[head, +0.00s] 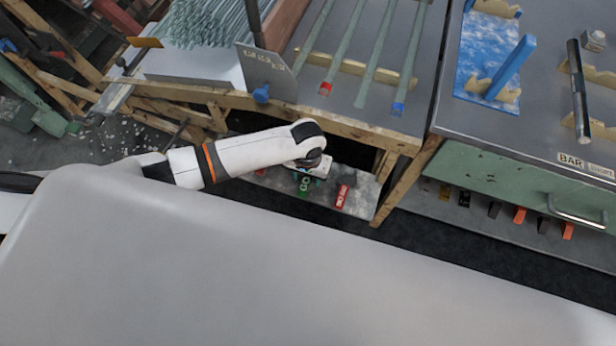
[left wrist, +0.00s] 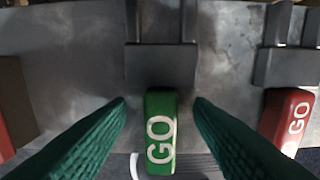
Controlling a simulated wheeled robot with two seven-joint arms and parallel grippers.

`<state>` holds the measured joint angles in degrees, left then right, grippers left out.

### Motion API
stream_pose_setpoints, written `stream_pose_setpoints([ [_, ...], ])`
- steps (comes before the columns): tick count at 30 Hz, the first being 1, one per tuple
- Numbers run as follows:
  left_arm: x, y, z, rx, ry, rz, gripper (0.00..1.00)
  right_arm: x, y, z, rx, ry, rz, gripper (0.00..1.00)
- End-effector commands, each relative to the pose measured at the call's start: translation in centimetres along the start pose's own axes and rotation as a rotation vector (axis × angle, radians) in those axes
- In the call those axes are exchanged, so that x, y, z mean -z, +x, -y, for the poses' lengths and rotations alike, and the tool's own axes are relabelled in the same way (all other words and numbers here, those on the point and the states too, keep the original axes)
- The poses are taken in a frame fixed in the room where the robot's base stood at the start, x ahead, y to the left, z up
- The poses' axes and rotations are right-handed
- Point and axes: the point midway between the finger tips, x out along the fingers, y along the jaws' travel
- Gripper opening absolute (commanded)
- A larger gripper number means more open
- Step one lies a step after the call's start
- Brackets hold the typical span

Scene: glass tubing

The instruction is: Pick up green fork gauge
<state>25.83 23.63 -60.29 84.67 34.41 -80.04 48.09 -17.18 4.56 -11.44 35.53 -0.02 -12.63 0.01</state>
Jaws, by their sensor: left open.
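The green fork gauge (left wrist: 160,130) lies on a grey shelf, with white GO lettering on its green handle and a dark grey two-pronged head pointing up the left wrist view. My left gripper (left wrist: 160,103) is open, with one dark green finger on each side of the handle and a gap on both sides. In the head view the green gauge (head: 304,184) shows just below my left gripper (head: 314,170), partly covered by it. The far ends of the prongs are cut off by the wrist view's top edge. My right gripper is not in view.
A red fork gauge (left wrist: 288,118) lies to the right on the same shelf (left wrist: 60,60); it also shows in the head view (head: 342,195). Another red piece (left wrist: 5,140) is at the left edge. The wooden-framed bench (head: 340,122) overhangs the shelf, with glass tubes on top.

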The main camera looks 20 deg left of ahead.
Motion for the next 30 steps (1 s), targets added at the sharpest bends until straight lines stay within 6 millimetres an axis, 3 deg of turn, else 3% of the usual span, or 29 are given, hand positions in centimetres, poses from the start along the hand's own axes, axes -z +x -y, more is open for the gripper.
stream_pose_setpoints([
  [6, 0.0, 0.0, 0.0, 0.001, 0.001, 0.001, 0.46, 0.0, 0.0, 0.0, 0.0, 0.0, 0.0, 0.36],
  [15, 0.0, 0.0, 0.0, 0.001, 0.0, 0.001, 0.0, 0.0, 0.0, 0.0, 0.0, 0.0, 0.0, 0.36],
  [23, -0.1, -0.4, 0.0, 0.001, 0.0, 0.001, 0.0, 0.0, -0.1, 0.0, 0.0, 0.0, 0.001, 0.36],
  [30, -0.1, -4.5, 0.1, 0.004, 0.0, 0.003, 0.0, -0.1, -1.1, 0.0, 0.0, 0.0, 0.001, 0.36],
])
